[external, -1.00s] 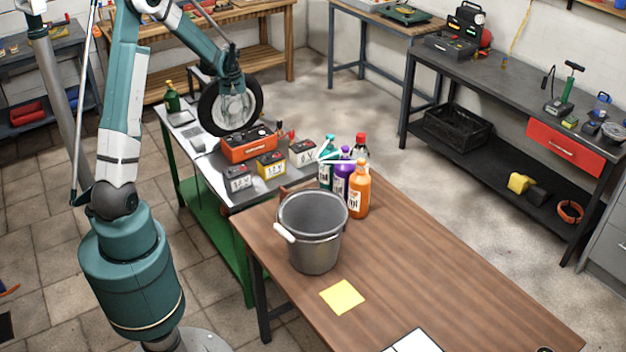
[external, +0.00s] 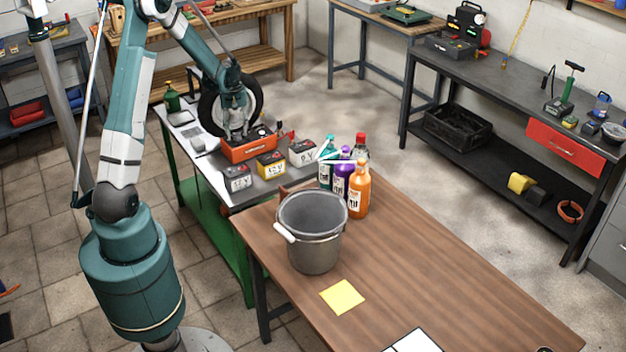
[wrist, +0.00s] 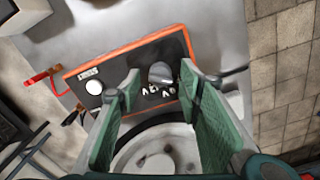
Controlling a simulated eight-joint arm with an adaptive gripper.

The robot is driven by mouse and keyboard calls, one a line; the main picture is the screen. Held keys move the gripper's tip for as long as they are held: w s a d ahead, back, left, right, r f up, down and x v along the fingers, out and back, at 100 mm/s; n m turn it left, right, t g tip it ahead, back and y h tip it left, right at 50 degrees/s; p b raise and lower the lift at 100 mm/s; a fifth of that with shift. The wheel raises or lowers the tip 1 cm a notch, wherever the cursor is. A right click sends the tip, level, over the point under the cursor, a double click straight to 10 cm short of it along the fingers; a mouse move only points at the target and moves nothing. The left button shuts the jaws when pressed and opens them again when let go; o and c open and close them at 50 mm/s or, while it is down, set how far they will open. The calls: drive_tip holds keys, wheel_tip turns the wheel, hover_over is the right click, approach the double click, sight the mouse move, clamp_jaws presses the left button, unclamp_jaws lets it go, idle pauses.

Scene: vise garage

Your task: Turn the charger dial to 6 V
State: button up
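The charger (external: 248,150) is an orange box with a black face on the grey bench. In the wrist view its black face (wrist: 122,84) has an orange rim, and a grey dial (wrist: 160,73) shows between and just beyond my fingertips. My gripper (wrist: 160,76) has two green fingers, spread apart with nothing held. In the external view my gripper (external: 238,134) is low over the charger. I cannot tell whether a finger touches the dial.
Three boxy batteries (external: 271,165) stand in front of the charger. A black-tyred wheel (external: 256,97) is behind my gripper. A red clamp (wrist: 42,78) lies beside the charger. Bottles (external: 358,190) and a grey bucket (external: 312,250) stand on the wooden table.

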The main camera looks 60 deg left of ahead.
drive_tip(key=shift+f, duration=0.7)
drive_tip(key=c, duration=0.9)
drive_tip(key=shift+m+b, duration=0.3)
drive_tip(key=shift+m, duration=0.2)
drive_tip(key=m+b, duration=0.1)
drive_tip(key=m, duration=0.4)
drive_tip(key=shift+b, duration=0.4)
drive_tip(key=m+b, duration=0.1)
drive_tip(key=m, duration=0.4)
drive_tip(key=shift+m, duration=0.4)
